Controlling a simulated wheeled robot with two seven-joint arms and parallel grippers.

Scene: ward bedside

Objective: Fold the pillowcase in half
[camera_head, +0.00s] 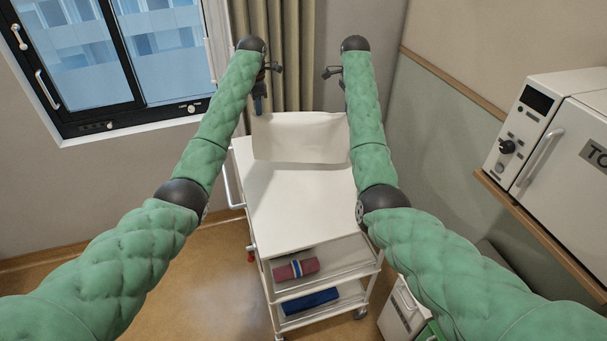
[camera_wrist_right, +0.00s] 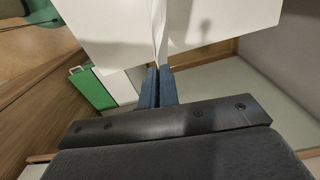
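The white pillowcase (camera_head: 300,137) is stretched upright between my two arms over the far end of the white cart (camera_head: 290,205). Its lower edge hangs at or just above the cart top; I cannot tell whether it touches. My left gripper (camera_head: 258,106) has its blue fingers together on the pillowcase's upper left corner. My right gripper is mostly hidden behind its own arm in the head view. In the right wrist view, its blue fingers (camera_wrist_right: 158,72) are shut on the pillowcase (camera_wrist_right: 195,25), which creases at the pinch.
A red rolled towel (camera_head: 296,269) lies on the cart's upper shelf and a blue folded cloth (camera_head: 309,302) on the lower one. The cart's near top is clear. A wall shelf with a white appliance (camera_head: 560,140) stands at the right. A curtain (camera_head: 285,60) hangs behind.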

